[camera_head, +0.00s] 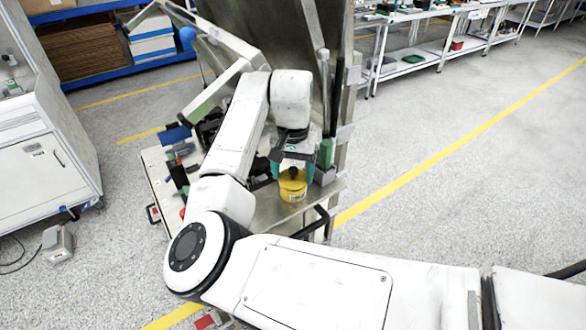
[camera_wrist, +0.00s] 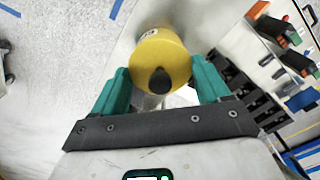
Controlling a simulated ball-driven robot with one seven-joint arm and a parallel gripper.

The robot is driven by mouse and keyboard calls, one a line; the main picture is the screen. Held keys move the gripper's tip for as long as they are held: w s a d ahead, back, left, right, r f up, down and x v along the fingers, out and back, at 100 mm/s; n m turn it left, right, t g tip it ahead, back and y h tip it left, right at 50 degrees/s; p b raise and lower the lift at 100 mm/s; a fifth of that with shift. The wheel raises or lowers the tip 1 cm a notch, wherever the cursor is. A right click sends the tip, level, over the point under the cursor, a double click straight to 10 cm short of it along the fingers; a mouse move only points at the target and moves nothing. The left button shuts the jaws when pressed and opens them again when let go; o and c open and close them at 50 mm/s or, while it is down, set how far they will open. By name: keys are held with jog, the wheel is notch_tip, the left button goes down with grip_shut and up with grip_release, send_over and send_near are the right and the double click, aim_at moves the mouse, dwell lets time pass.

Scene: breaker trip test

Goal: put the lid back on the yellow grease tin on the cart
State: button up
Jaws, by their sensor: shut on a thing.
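The yellow grease tin (camera_head: 292,192) stands upright on the front part of the metal cart top (camera_head: 262,217). In the head view my gripper (camera_head: 293,168) points down right over the tin. The lid is in line with the tin, at its top. I cannot tell whether it is fully seated or slightly above, since the fingers hide the seam.
A tall metal panel (camera_head: 308,50) rises behind the tin. Dark and coloured tools (camera_head: 178,172) lie on the cart's left side. A green bottle-like thing (camera_head: 326,152) stands close right of the tin. A white cabinet (camera_head: 40,150) is at left; open floor (camera_head: 450,190) is at right.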

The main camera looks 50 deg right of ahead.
dwell(0.3)
jog(key=o, duration=1)
jog(key=shift+r+p, duration=3.4)
jog(key=shift+r, duration=0.15)
jog(key=shift+c, duration=0.5)
grip_shut()
